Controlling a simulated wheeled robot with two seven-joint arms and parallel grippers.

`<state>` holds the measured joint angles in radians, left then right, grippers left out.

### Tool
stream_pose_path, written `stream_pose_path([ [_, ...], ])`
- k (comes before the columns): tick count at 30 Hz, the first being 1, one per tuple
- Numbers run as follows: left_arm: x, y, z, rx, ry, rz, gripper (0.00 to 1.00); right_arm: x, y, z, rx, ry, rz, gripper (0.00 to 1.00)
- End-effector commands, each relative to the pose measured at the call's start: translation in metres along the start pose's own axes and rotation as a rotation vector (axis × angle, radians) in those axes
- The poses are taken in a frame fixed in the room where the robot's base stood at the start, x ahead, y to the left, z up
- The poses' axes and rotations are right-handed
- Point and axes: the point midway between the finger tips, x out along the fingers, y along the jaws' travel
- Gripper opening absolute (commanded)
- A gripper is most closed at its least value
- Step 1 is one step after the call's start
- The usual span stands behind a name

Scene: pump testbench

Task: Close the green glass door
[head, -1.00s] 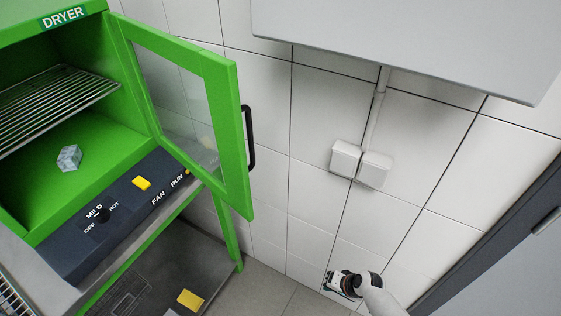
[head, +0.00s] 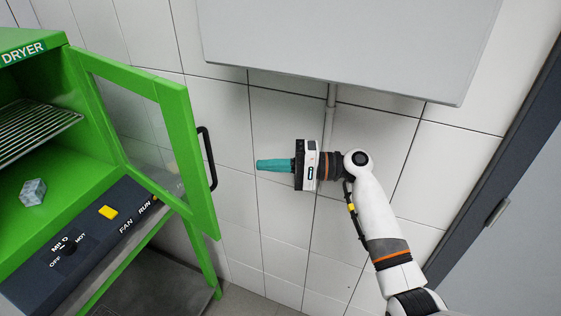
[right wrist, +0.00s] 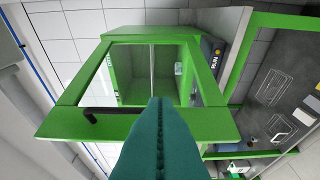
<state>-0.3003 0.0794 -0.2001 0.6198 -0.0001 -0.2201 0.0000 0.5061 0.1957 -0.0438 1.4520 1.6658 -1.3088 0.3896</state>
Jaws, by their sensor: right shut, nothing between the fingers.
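The green glass door (head: 203,190) stands open on the front of the green dryer (head: 92,130), swung out to the right in the head view. Its black handle (head: 208,160) is on the door's outer edge. My right gripper (head: 260,165) is shut and empty, its teal fingers pointing left at the handle side of the door, with a gap between. In the right wrist view the door (right wrist: 215,122) and handle (right wrist: 92,117) show beyond the shut fingers (right wrist: 158,104). My left gripper is in neither view.
Inside the dryer are a wire rack (head: 35,130) and a clear cube (head: 33,192). The control panel (head: 85,240) with a yellow button (head: 108,212) is below. A grey wall cabinet (head: 345,50) hangs above my right arm. A grey door (head: 500,250) is at right.

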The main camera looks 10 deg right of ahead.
Motion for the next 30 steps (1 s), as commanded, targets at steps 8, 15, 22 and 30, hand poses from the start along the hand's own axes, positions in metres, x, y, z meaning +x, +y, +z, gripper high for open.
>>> stream_pose_path([
  [8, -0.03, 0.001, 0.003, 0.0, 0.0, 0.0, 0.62, 0.057, 0.004, -0.006, 0.004, 0.001, -0.001, 0.0],
  [15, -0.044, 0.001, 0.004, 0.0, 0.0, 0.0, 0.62, 0.075, 0.001, -0.025, 0.001, -0.001, -0.002, 0.0],
  [22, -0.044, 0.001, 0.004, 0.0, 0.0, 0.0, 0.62, 0.078, -0.001, -0.028, 0.0, -0.002, -0.002, 0.0],
  [30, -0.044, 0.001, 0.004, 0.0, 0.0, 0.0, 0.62, 0.078, -0.001, -0.029, 0.001, -0.005, -0.002, 0.0],
])
